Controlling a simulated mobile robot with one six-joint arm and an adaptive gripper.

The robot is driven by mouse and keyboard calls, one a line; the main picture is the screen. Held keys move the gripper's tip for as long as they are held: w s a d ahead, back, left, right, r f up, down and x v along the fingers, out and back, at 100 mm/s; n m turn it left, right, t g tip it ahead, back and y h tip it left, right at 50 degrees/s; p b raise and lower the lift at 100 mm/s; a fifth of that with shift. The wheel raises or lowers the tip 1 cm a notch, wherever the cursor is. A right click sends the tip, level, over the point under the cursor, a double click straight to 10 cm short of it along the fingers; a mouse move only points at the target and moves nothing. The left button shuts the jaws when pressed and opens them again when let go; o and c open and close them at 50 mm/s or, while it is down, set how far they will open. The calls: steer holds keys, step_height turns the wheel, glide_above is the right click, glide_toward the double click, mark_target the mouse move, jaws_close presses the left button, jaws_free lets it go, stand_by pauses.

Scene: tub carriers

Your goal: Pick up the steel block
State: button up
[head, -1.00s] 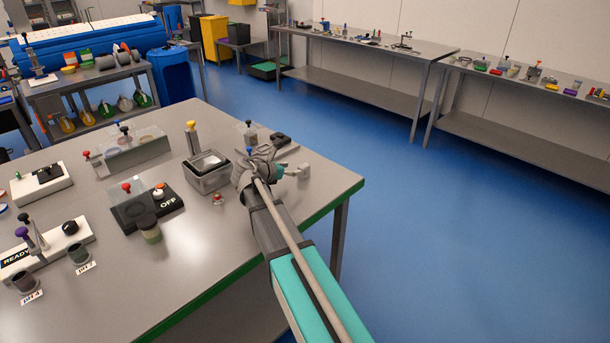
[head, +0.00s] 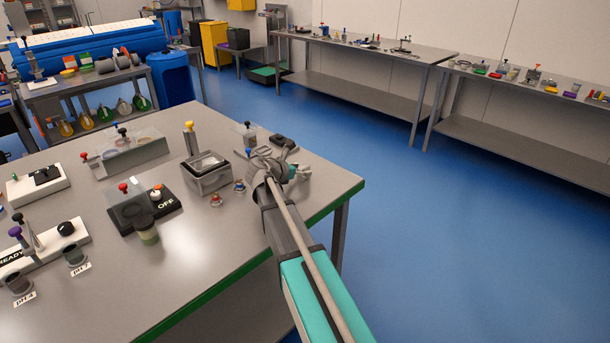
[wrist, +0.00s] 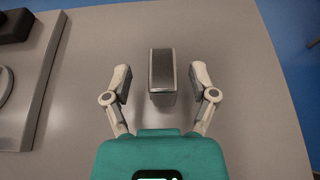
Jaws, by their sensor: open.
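The steel block (wrist: 162,72) is a grey, upright-looking rectangular block with a darker top face, standing on the bench in the wrist view. My gripper (wrist: 160,78) is open, one finger on each side of the block. A gap shows between each finger and the block, so I see no contact. In the head view my gripper (head: 282,168) is over the right part of the near bench. The arm and gripper hide the block there.
The near steel bench (head: 200,260) holds a grey tub (head: 208,180) left of my gripper, with small red-topped pieces (head: 215,200) beside it. In the wrist view a grey plate (wrist: 32,85) lies left of the fingers. Bare bench top is right of them.

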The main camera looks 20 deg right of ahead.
steer(key=shift+x, duration=1.1)
jaws_close()
